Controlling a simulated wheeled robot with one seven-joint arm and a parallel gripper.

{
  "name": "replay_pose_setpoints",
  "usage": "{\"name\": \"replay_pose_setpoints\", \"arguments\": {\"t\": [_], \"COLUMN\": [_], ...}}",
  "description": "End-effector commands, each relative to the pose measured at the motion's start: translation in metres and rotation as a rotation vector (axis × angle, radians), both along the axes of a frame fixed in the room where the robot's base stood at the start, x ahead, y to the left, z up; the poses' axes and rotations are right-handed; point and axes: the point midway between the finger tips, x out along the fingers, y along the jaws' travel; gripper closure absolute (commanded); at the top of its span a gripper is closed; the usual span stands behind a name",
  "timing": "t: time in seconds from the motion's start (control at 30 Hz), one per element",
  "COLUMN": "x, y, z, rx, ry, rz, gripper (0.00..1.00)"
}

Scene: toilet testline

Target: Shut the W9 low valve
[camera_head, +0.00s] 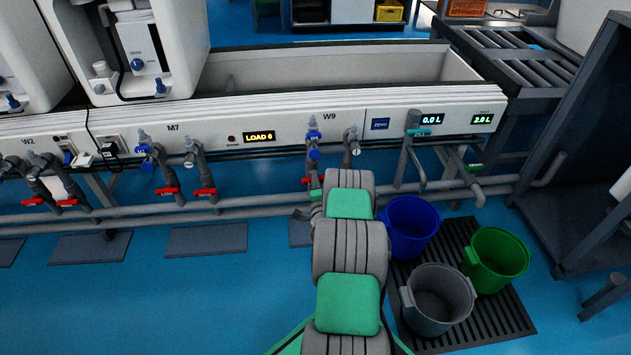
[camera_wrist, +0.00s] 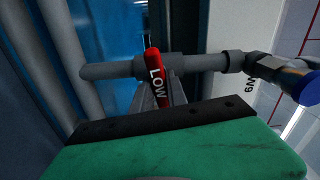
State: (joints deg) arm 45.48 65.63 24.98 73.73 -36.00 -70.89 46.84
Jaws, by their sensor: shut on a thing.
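The W9 low valve's red handle (camera_wrist: 155,72), marked LOW, lies across its grey pipe (camera_wrist: 110,70) in the wrist view. My gripper (camera_wrist: 160,92) is shut on this handle; its grey fingers are partly hidden behind the handle and the dark edge of my wrist. In the head view a bit of the red handle (camera_head: 307,181) shows below the W9 label (camera_head: 329,117), just left of my arm. My arm hides the rest of the valve and most of my gripper there.
Blue W9 knobs (camera_head: 314,137) sit above the valve. Red-handled M7 valves (camera_head: 167,190) stand to the left. A horizontal pipe (camera_head: 240,204) runs below. Blue (camera_head: 411,228), green (camera_head: 496,260) and grey (camera_head: 438,300) buckets stand on a floor grate to the right.

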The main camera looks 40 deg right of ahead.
Motion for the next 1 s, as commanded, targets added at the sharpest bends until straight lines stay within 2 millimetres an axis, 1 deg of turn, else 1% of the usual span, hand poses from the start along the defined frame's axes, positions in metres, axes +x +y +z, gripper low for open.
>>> {"name": "replay_pose_setpoints", "arguments": {"t": [0.3, 0.87, 0.9, 1.0], "x": [0.0003, 0.0005, 0.0005, 0.0004], "y": [-0.0003, -0.0002, -0.0002, -0.0002], "z": [-0.0010, -0.0008, -0.0008, -0.0009], "rx": [0.113, 0.138, 0.138, 0.138], "ry": [-0.078, -0.096, -0.096, -0.096], "rz": [0.000, 0.001, 0.001, 0.000], "gripper": [1.00, 1.00, 0.79, 0.71]}}
